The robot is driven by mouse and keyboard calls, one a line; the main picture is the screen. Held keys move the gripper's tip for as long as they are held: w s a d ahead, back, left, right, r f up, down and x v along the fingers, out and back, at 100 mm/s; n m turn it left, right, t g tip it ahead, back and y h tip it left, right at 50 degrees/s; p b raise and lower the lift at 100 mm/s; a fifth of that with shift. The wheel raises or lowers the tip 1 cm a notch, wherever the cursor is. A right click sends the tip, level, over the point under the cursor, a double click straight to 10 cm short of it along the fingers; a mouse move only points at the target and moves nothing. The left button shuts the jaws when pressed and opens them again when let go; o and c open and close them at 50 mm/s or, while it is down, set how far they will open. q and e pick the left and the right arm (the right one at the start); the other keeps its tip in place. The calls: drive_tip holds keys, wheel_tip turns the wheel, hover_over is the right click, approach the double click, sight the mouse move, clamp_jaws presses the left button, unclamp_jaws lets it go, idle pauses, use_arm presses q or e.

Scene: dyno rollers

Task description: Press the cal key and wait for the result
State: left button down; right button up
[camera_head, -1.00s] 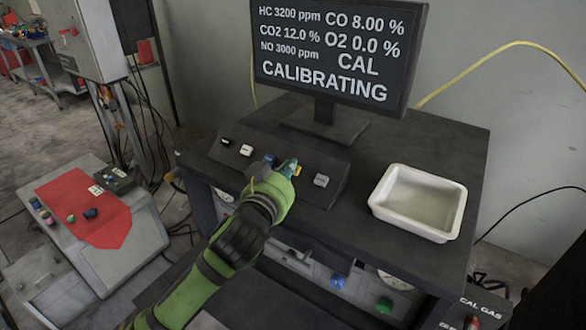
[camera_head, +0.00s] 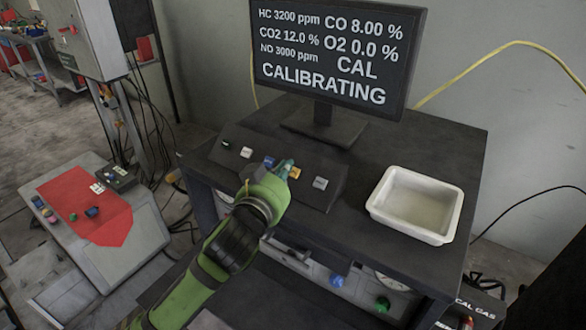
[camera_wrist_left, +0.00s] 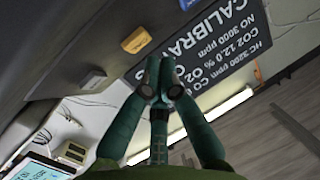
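The monitor (camera_head: 338,50) reads CALIBRATING and CAL, with HC 3200 ppm, CO 8.00 %, CO2 12.0 %, O2 0.0 % and NO 3000 ppm. Below it, a sloped black key panel (camera_head: 240,170) carries a row of keys: a white key (camera_head: 246,152), a blue key (camera_head: 268,161), a yellow key (camera_head: 295,173) and a grey key (camera_head: 320,183). Key labels are too small to read. My left gripper (camera_head: 286,166) is beside the yellow key, fingertips together and empty. In the left wrist view its tips (camera_wrist_left: 160,78) appear apart from the yellow key (camera_wrist_left: 136,40). My right gripper is out of view.
A white tray (camera_head: 382,212) stands on the dark bench (camera_head: 440,130) to the right of the panel. A grey console with a red cloth (camera_head: 85,205) is at the left. Blue and green knobs (camera_head: 383,305) show on the unit below the bench. A yellow hose (camera_head: 480,60) runs along the wall.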

use_arm(q)
drive_tip(key=r+p, duration=0.1)
drive_tip(key=s+a+r+p, duration=0.1)
drive_tip(key=s+r+p, duration=0.1)
drive_tip(key=shift+s+a+r, duration=0.2)
drive_tip(key=shift+a+r, duration=0.05)
drive_tip(key=shift+a, duration=0.1)
drive_tip(key=shift+f, duration=0.1)
idle(0.5)
